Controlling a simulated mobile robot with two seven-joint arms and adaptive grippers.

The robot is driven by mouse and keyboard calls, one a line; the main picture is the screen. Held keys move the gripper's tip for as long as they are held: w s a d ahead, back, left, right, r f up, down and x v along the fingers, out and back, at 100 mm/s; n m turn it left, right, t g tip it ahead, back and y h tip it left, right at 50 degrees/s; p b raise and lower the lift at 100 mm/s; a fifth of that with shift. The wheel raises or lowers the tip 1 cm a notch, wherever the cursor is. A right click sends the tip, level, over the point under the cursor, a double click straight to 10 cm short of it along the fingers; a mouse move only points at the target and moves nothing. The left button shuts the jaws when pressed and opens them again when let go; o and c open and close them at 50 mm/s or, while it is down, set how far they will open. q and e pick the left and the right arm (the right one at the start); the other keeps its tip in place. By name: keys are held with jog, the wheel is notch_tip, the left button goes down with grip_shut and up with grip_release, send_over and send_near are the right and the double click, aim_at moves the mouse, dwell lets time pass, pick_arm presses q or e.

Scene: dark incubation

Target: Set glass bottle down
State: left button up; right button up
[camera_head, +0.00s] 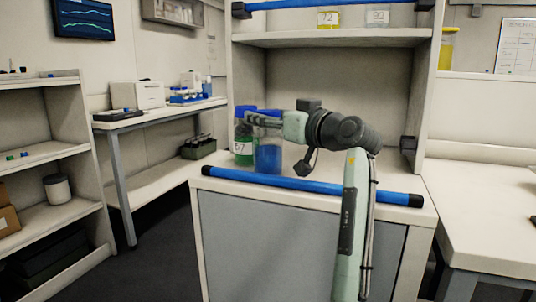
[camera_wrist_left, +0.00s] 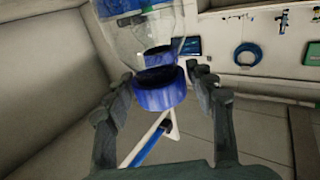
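A clear glass bottle (camera_head: 268,158) with blue contents and a blue cap is upright near the front edge of the bench (camera_head: 310,178). I cannot tell whether its base touches the bench top. My left gripper (camera_head: 262,117) reaches in sideways at its neck, just under the cap. In the left wrist view, the blue cap (camera_wrist_left: 160,97) is between the two fingers (camera_wrist_left: 160,75), whose tips close in on both sides of the neck. A green bottle (camera_head: 243,150) labelled 57 stands close behind and left of it. My right gripper is out of view.
A blue bar (camera_head: 300,183) runs along the bench's front edge. A shelf (camera_head: 335,38) with labelled containers hangs above. Bench top right of the bottle is partly covered by my arm. A side table (camera_head: 155,112) with equipment stands at the left.

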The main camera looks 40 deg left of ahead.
pick_arm(q)
grip_shut()
jog(key=shift+r, duration=0.15)
